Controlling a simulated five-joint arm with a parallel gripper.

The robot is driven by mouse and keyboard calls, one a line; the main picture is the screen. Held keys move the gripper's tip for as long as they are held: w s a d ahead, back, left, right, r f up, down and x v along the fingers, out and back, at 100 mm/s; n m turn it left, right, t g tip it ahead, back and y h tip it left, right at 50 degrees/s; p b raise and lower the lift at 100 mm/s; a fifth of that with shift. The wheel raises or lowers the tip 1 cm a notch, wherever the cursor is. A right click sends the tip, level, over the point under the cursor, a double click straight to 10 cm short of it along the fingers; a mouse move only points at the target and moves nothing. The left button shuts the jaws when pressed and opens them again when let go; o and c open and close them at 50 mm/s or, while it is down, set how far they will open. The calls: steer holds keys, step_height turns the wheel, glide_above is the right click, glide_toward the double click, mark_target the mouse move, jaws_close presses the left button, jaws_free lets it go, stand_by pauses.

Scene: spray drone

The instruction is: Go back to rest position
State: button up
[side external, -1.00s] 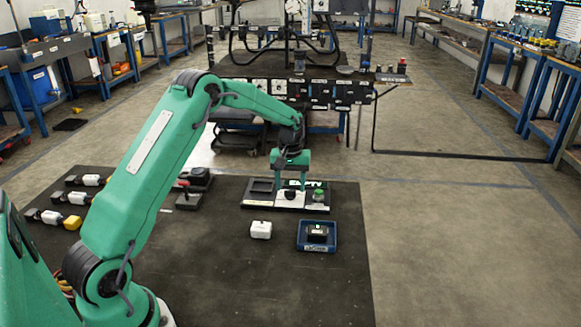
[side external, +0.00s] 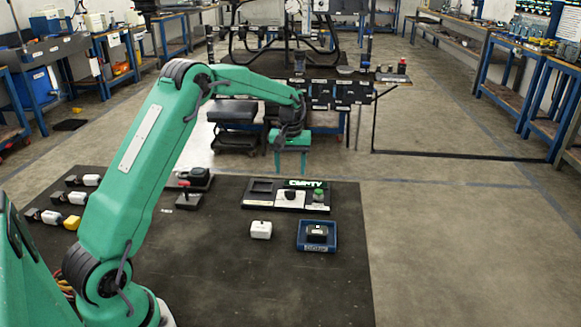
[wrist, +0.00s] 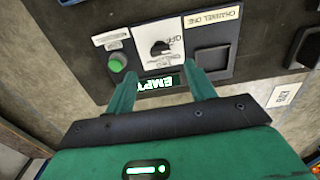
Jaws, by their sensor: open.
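My gripper (side external: 291,166) is open and empty. It hangs above and behind the black control panel (side external: 258,199) on the mat, clear of it. In the wrist view my two green fingers (wrist: 158,76) point towards the panel's lower edge. The panel has a white plate with a dark knob (wrist: 160,47), a green button (wrist: 117,63) and a square recess (wrist: 212,60) under a "CHANNEL ONE" label. A lit green display (side external: 304,184) reads "EMPTY"; my fingers partly cover it in the wrist view (wrist: 155,84).
A blue tray (side external: 303,247) holding a black block (side external: 317,233) and a white box (side external: 260,230) stand in front of the panel. Several small parts (side external: 74,198) lie at the mat's left. The mat's front (side external: 270,290) is clear. A large machine frame (side external: 285,40) stands behind.

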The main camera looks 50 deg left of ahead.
steer(key=s+d+r+m+t, duration=0.3)
steer(key=s+d+r+m, duration=0.1)
steer(key=s+d+r, duration=0.75)
steer(key=s+d+r+m+t, duration=0.1)
steer(key=s+d+m, duration=0.1)
steer(key=s, duration=0.8)
steer(key=s+d+r+m+t, duration=0.1)
steer(key=s+d+m, duration=0.2)
steer(key=s, duration=0.6)
steer(key=shift+s+d+r+t, duration=0.3)
steer(key=shift+s+d, duration=0.05)
steer(key=shift+d, duration=0.05)
